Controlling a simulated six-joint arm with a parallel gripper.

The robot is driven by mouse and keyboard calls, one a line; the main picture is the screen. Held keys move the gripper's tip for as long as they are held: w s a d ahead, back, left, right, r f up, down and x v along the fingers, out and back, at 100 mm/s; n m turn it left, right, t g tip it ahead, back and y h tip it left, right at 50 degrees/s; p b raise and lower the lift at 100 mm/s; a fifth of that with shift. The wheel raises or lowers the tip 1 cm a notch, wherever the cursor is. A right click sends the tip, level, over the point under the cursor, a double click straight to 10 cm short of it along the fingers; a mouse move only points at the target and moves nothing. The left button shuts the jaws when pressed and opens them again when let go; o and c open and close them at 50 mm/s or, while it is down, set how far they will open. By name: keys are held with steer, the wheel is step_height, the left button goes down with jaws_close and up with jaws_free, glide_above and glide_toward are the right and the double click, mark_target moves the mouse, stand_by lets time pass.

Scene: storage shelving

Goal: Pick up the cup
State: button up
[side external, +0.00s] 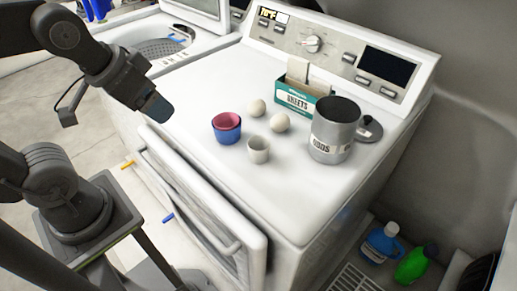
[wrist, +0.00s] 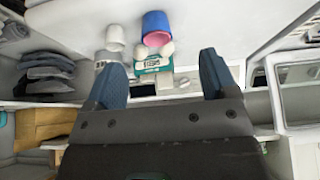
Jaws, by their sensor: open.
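A blue cup (side external: 227,131) with a pink inside stands upright on the white appliance top; I cannot tell whether the pink is a lining or a nested cup. It also shows in the wrist view (wrist: 154,22). A small white cup (side external: 258,151) stands just right of and nearer than it, and shows at the upper left in the wrist view (wrist: 115,35). My gripper (side external: 157,106) is left of both cups and apart from them, above the appliance's front edge. In the wrist view its two blue fingers (wrist: 162,62) are spread apart, with nothing held.
Two white balls (side external: 257,107) (side external: 280,122) sit behind the cups. A green sheets box (side external: 295,99), a grey canister (side external: 333,135) and its dark lid (side external: 370,130) stand farther right. A control panel (side external: 335,50) rises behind. The left part of the top is clear.

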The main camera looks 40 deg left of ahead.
steer(key=w+d+f+m+g, duration=0.2)
steer(key=w+d+m+g, duration=0.4)
steer(key=w+d+m, duration=1)
steer(key=a+f+m, duration=0.1)
steer(key=f, duration=0.1)
steer(key=s+a+f+m, duration=0.1)
steer(key=f, duration=0.2)
steer(key=a+f+m, duration=0.1)
steer(key=a+f, duration=0.1)
steer(key=shift+s+f, duration=0.25)
steer(key=shift+f, duration=0.05)
steer(key=shift+w+f, duration=0.15)
steer(key=shift+f, duration=1.25)
steer(key=shift+w+f, duration=0.1)
steer(key=shift+f, duration=1.25)
steer(key=c, duration=1)
steer(key=shift+r, duration=0.1)
